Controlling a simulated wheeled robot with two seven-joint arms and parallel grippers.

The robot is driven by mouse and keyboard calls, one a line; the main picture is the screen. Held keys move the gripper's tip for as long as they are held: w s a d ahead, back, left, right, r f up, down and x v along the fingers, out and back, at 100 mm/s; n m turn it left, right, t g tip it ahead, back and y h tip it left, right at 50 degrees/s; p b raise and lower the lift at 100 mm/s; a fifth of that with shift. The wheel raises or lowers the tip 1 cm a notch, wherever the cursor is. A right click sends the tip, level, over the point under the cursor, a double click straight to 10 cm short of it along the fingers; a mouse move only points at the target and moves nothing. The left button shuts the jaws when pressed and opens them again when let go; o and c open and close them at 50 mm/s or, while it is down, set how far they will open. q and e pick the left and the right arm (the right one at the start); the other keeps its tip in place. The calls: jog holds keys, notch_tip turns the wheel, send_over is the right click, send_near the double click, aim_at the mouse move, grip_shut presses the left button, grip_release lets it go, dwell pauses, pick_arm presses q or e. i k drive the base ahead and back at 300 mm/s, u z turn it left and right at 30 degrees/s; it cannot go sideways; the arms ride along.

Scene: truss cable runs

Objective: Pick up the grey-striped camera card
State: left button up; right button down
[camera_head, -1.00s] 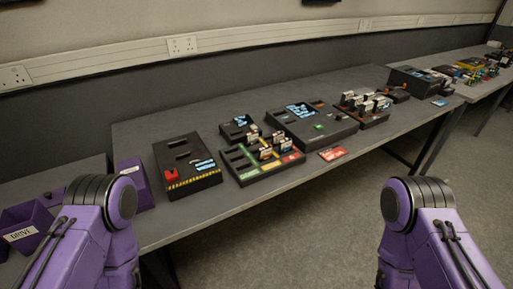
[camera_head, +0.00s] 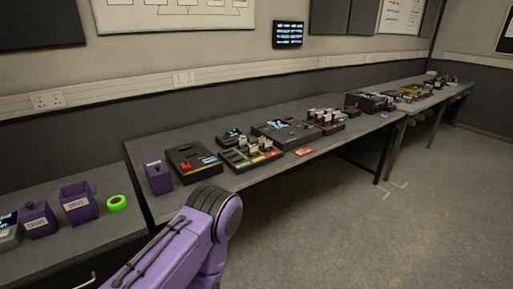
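Several small upright cards (camera_head: 263,143) stand in a black tray with coloured strips (camera_head: 240,164) on the long grey table. More cards (camera_head: 322,115) stand in a black rack (camera_head: 333,128) farther right. At this distance I cannot tell which card, if any, is grey-striped. One purple arm of mine shows at the bottom centre, but its gripper is out of frame. My other gripper is not in view either.
A red card (camera_head: 304,151) lies flat at the front edge of the grey table (camera_head: 290,170). Black devices (camera_head: 193,163) stand around the tray. Open floor (camera_head: 370,230) lies at the right.

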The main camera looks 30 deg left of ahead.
aim_at(242, 142)
jog(key=z, duration=0.45)
jog(key=i, duration=1.5)
jog(key=u, duration=0.6)
